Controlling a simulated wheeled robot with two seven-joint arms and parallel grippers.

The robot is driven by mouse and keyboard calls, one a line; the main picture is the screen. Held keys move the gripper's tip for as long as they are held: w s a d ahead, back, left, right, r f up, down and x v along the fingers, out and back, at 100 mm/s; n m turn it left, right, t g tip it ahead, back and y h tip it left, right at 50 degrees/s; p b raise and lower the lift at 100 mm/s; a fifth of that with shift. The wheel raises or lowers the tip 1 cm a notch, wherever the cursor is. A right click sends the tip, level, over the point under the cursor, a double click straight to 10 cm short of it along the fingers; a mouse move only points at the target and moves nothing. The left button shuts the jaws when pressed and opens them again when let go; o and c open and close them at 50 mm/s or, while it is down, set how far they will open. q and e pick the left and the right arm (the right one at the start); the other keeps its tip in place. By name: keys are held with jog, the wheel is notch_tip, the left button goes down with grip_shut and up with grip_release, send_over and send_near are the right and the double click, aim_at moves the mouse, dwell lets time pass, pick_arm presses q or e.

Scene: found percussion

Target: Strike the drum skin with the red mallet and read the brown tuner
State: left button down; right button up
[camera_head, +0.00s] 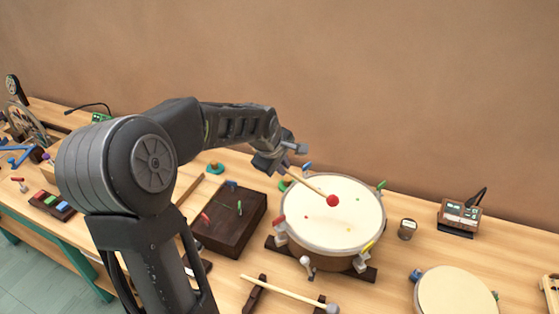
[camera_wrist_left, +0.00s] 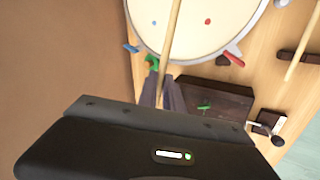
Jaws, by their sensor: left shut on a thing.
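My left gripper (camera_head: 275,160) is shut on the wooden stick of the red mallet (camera_head: 332,200). The mallet's red head is over the drum skin (camera_head: 335,220), near its middle; I cannot tell whether it touches. In the left wrist view the stick (camera_wrist_left: 172,40) runs from the gripper fingers (camera_wrist_left: 163,90) across the pale skin (camera_wrist_left: 190,25). The drum has coloured lugs around its rim and small coloured dots on its skin. A brown tuner (camera_head: 459,213) with greenish displays and a dark cable stands at the right; its reading is too small to make out. My right gripper is not in view.
A dark brown box (camera_head: 229,222) with coloured pegs lies left of the drum. A grey-headed mallet (camera_head: 290,293) rests on supports in front. A smaller drum (camera_head: 456,292) is at the front right, and a small cup-like item (camera_head: 407,229) stands between drum and tuner. The wall is behind.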

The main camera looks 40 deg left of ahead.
pick_arm(q)
notch_tip(320, 180, down, 4)
jog(key=d+f+y+b, duration=0.1)
jog(key=b, duration=0.4)
notch_tip(320, 180, up, 8)
jog(key=p, duration=0.4)
jog(key=shift+w+g, duration=0.3)
